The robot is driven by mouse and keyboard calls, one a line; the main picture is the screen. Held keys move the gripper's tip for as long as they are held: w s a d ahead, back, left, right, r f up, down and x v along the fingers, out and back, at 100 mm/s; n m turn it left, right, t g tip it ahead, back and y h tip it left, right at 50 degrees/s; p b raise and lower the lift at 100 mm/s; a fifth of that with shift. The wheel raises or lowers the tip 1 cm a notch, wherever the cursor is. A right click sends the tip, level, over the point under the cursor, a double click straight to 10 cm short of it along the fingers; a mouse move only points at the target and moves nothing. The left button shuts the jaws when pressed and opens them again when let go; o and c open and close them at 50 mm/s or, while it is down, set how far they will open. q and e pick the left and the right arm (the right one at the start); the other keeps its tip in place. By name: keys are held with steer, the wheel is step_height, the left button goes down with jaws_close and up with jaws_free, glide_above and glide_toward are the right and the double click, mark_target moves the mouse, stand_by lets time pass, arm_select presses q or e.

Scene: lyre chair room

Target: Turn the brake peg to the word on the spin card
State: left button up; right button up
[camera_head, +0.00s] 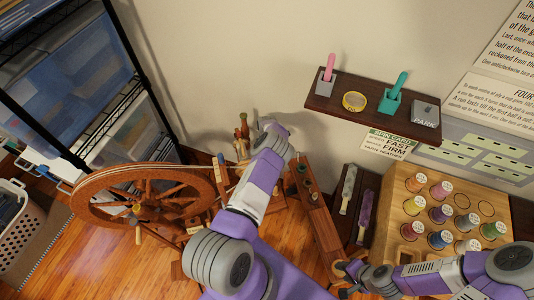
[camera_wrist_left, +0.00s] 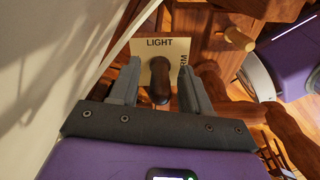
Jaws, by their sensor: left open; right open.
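The spin card (camera_head: 390,146) hangs on the wall below the shelf; "FAST" and "FIRM" are legible on it. In the left wrist view the dark brown brake peg (camera_wrist_left: 159,88) stands in front of a cream dial plate (camera_wrist_left: 178,48). The plate reads "LIGHT" along its top, and a sideways word, partly hidden, runs down its right edge. My left gripper (camera_wrist_left: 160,80) is open, one finger on each side of the peg; I cannot tell whether they touch it. In the head view my left arm hides the peg. My right gripper (camera_head: 345,272) is open and empty at the lower right.
The wooden spinning wheel (camera_head: 140,196) stands left of my left arm. A dark shelf (camera_head: 320,103) is on the wall above. A spool rack (camera_head: 397,205) stands at right. A wire shelving unit (camera_head: 125,45) and a laundry basket (camera_head: 22,232) are at left.

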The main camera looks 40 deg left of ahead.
arm_select(q)
jaws_close()
steer(key=shift+f+n+b, duration=0.1)
steer(key=shift+n+b, duration=1.1)
steer(key=shift+b, duration=0.15)
arm_select(e)
steer(key=shift+f, duration=1.35)
arm_select(q)
steer(key=shift+n+b, duration=1)
steer(key=shift+n, duration=0.7)
arm_select(e)
steer(key=shift+f, duration=0.95)
arm_select(q)
jaws_free()
steer(key=shift+r+p, duration=0.95)
steer(key=shift+r, duration=3)
arm_select(e)
steer(key=shift+r, duration=0.9)
